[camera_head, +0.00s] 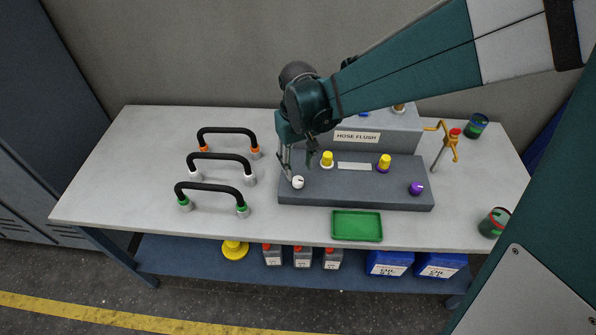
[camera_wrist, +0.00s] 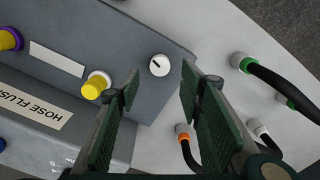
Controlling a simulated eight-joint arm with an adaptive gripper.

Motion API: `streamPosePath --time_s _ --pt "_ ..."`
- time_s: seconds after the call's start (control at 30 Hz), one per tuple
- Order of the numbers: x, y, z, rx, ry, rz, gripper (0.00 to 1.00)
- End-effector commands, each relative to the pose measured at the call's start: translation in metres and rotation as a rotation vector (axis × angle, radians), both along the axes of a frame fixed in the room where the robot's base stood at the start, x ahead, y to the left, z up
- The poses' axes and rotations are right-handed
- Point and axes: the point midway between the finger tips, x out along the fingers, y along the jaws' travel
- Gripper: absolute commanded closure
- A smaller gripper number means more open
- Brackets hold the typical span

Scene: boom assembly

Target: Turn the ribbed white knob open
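The white knob (camera_head: 297,182) sits at the front left corner of the grey panel (camera_head: 400,198). In the wrist view the white knob (camera_wrist: 159,66) is round, with a dark pointer line on its face; ribs are too small to make out. My gripper (camera_head: 300,160) is just above and beside it in the head view. In the wrist view my gripper (camera_wrist: 160,82) is open and empty, with the knob showing ahead between its two green-padded fingertips. I see no contact; the exact distance I cannot tell.
Yellow knobs (camera_head: 327,159) (camera_head: 384,162) and a purple knob (camera_head: 416,188) are on the same panel. A green tray (camera_head: 357,226) is in front. A yellow crank (camera_head: 447,140) stands right.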

Motion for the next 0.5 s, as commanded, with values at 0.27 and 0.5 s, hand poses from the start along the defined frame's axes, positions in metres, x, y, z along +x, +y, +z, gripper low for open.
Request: streamPosePath --time_s 0.27,0.5 --pt "0.000 0.000 0.035 0.000 0.000 0.000 0.63" --pt "0.000 0.000 0.051 0.000 0.000 0.000 0.63"
